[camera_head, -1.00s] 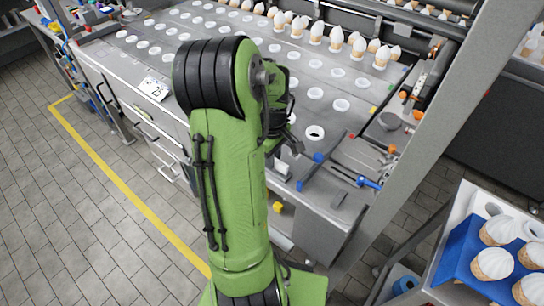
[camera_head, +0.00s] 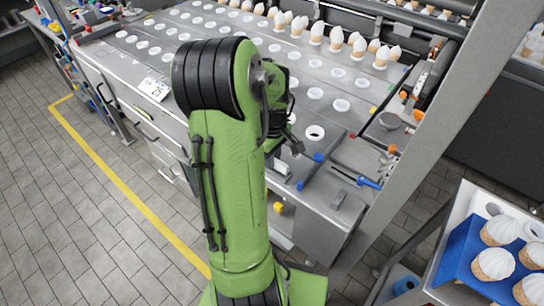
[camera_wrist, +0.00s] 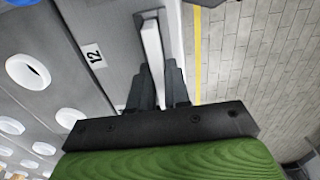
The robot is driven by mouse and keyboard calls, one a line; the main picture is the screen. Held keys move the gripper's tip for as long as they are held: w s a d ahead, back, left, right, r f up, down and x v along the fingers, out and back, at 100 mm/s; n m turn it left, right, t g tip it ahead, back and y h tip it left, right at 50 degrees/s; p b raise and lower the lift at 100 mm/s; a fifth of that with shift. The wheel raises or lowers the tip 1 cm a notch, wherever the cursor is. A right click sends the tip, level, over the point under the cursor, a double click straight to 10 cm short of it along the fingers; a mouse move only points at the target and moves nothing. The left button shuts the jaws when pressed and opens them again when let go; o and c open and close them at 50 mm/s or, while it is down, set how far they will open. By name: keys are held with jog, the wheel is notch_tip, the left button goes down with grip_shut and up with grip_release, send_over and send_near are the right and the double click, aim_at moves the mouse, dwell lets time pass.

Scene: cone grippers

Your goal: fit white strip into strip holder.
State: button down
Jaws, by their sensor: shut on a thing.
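In the wrist view, my gripper (camera_wrist: 161,82) is shut on the white strip (camera_wrist: 152,45), which runs between its two dark fingers and away from them. The strip's far end lies at a grey bracket-like part (camera_wrist: 140,24) along the machine's edge, which looks like the strip holder. I cannot tell whether the strip is seated in it or only beside it. In the head view, my gripper (camera_head: 293,143) shows partly past my green arm, over the machine's near right side. The strip cannot be clearly made out there.
The machine's grey top (camera_head: 225,42) carries rows of white-rimmed holes. White-topped cones (camera_head: 336,38) stand at the back. A grey post (camera_head: 440,120) rises on the right, near a blue tray (camera_head: 463,253) of cones. Tiled floor (camera_head: 100,220) is free at left.

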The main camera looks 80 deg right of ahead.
jog(key=shift+f+b, duration=0.35)
jog(key=shift+f, duration=0.15)
jog(key=shift+r, duration=0.2)
jog(key=shift+r+p, duration=0.35)
jog(key=shift+f+b, duration=0.5)
jog(key=shift+b, duration=0.1)
dwell(2.1)
jog(key=c, duration=1)
grip_release()
notch_tip(320, 180, up, 16)
jog(key=p, duration=0.4)
